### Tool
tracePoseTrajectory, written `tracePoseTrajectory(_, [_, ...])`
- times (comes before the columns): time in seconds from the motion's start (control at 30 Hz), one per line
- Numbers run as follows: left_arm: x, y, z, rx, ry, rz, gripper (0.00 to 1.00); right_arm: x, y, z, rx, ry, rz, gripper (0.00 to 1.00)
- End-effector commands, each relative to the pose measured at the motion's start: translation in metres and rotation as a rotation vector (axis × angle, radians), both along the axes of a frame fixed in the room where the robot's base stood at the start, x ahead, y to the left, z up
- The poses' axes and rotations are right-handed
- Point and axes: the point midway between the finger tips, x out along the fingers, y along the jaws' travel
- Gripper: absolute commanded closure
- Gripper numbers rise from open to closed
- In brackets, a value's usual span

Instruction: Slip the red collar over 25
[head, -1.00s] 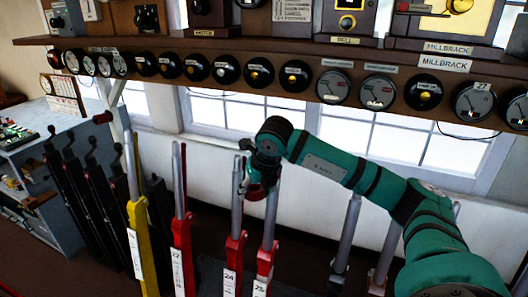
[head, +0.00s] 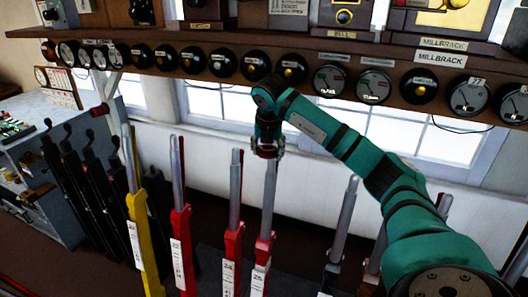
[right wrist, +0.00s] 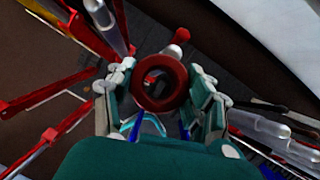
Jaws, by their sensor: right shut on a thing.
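The red collar (right wrist: 160,84) is a thick ring, held between the two fingers of my right gripper (right wrist: 163,95) in the right wrist view. In the head view, my right gripper (head: 267,148) is at the top of the lever labelled 25 (head: 266,205), with a sliver of the red collar (head: 266,154) showing. Lever 25 has a silver handle and a red lower part. In the right wrist view, a grey rod shows just past the collar's far rim, and the hole looks mostly dark. I cannot tell whether the collar surrounds the handle's tip. My left gripper is not in view.
Lever 24 (head: 235,190) stands close to the left of lever 25. A red lever (head: 178,200) and a yellow lever (head: 137,220) stand farther left. A silver-handled lever (head: 343,220) stands to the right. The instrument shelf (head: 300,52) runs above the gripper.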

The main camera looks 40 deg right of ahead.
Motion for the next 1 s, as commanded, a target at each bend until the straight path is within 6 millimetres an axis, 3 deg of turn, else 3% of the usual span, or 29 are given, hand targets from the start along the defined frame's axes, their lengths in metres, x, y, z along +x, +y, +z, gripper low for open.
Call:
tracePoseTrajectory(0.5, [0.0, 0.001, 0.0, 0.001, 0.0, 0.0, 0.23, 0.021, -0.038, -0.012, 0.0, -0.002, 0.002, 0.76])
tracePoseTrajectory(1.0, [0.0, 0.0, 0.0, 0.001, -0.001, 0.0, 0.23, 0.023, -0.043, -0.014, -0.001, -0.002, 0.002, 0.76])
